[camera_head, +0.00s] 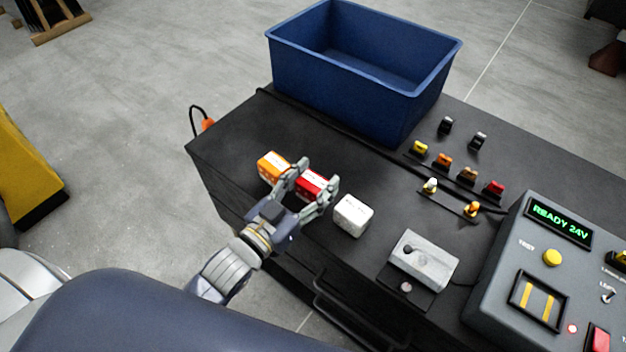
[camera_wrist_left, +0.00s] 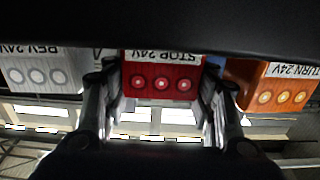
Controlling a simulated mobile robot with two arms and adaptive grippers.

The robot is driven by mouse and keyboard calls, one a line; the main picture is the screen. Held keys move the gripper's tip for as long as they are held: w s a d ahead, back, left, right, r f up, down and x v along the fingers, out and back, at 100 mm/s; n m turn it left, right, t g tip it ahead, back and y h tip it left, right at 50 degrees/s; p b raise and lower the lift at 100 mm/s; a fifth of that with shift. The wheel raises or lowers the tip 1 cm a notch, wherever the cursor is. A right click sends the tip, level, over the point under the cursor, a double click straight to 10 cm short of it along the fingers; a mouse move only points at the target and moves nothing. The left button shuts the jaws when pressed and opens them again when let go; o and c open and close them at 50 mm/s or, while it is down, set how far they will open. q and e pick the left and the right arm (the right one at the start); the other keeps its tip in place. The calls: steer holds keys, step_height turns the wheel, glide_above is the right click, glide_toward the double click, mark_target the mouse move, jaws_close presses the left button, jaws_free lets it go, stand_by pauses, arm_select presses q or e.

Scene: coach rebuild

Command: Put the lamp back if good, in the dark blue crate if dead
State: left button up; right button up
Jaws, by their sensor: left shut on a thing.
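My left gripper (camera_head: 306,188) is shut on the red lamp (camera_head: 312,183), which is marked STOP 24V in the left wrist view (camera_wrist_left: 162,78). The red lamp is at the black bench top, between the orange lamp (camera_head: 273,166) and the white lamp (camera_head: 352,215); I cannot tell if it is lifted. The wrist view shows the orange lamp (camera_wrist_left: 272,88), marked TURN 24V, and the white lamp (camera_wrist_left: 40,70), marked REV 24V, to either side. The dark blue crate (camera_head: 350,75) stands at the back of the bench and looks empty. My right gripper is not in view.
The grey tester (camera_head: 545,270) at the right reads READY 24V, with a yellow button (camera_head: 551,257) and a slot. A grey block (camera_head: 424,260) sits left of it. Several small coloured parts (camera_head: 443,160) stand behind. The black bench top (camera_head: 370,170) is bare in the middle.

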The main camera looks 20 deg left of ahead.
arm_select(q)
steer(key=o, duration=0.9)
steer(key=shift+f, duration=0.1)
steer(key=shift+o, duration=0.2)
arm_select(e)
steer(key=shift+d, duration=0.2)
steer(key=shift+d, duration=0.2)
arm_select(q)
steer(key=shift+r, duration=0.25)
steer(key=shift+s+a+f, duration=0.1)
steer(key=shift+s+f, duration=0.05)
steer(key=shift+s, duration=0.15)
steer(key=b+v, duration=0.1)
steer(key=v, duration=1)
steer(key=shift+s+b, duration=0.2)
steer(key=shift+b, duration=0.1)
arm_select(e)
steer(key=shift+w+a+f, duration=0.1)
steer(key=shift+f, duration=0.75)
